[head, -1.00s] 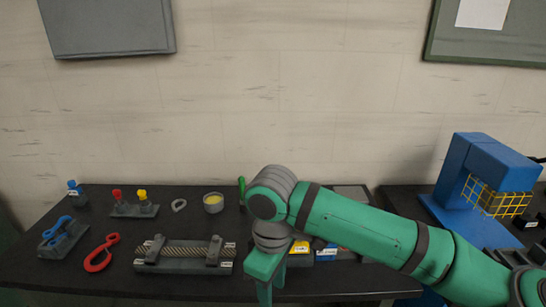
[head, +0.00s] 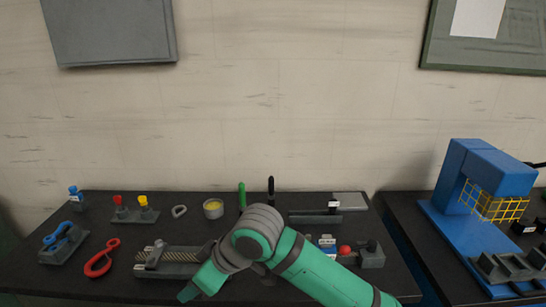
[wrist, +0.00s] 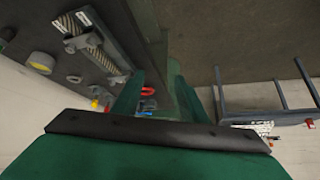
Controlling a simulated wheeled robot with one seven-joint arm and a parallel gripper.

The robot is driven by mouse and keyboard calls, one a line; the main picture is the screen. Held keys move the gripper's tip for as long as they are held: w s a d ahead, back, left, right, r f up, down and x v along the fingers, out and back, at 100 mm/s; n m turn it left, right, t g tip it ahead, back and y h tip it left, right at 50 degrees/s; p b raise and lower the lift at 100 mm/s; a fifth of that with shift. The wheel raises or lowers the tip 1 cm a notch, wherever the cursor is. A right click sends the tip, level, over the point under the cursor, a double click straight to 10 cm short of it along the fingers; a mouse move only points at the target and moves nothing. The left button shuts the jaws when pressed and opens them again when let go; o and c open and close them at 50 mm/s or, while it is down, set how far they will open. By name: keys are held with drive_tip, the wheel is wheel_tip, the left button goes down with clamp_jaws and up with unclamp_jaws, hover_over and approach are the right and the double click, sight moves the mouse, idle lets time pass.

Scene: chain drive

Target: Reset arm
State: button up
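My gripper (head: 196,286) is low at the front of the dark bench in the head view, partly cut off by my forearm. In the wrist view my gripper (wrist: 157,70) shows two green fingers standing apart with nothing held between them. A tan chain-like strand (head: 180,257) lies in a grey fixture (head: 150,272) just behind my gripper. The fixture's right end is hidden by my arm. The fixture also shows in the wrist view (wrist: 112,48), to the left of the fingers.
A red hook-shaped tool (head: 100,260) and a blue tool on a grey stand (head: 65,240) lie at left. Red and yellow pegs (head: 134,214) and a yellow-filled cup (head: 213,208) stand behind. A blue press (head: 470,190) with a yellow guard stands at right.

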drive_tip(key=w+a+r+m+t+y, duration=0.4)
drive_tip(key=a+r+m+t+y, duration=0.25)
drive_tip(key=a+y, duration=0.25)
drive_tip(key=s+d+f+m+t+h, duration=0.3)
drive_tip(key=s+d+f+m+h, duration=0.15)
drive_tip(key=f, duration=0.35)
drive_tip(key=s+d+f+m+t+h, duration=0.3)
drive_tip(key=d+f+m+h, duration=0.1)
drive_tip(key=d+f, duration=0.25)
drive_tip(key=s+d+f+m+t+h, duration=0.3)
drive_tip(key=s+d+f+m+h, duration=0.15)
drive_tip(key=f, duration=0.45)
drive_tip(key=s+d+f+n+h, duration=0.1)
drive_tip(key=s+d+f+n, duration=0.1)
drive_tip(key=s, duration=0.6)
drive_tip(key=s+d+f+n+g+h, duration=0.1)
drive_tip(key=s+d+f+n, duration=0.1)
drive_tip(key=s+d, duration=0.3)
drive_tip(key=s+d+f+n+g+h, duration=0.1)
drive_tip(key=s+d+n, duration=0.1)
drive_tip(key=s, duration=0.9)
drive_tip(key=shift+d+f, duration=0.4)
drive_tip(key=shift+d, duration=0.4)
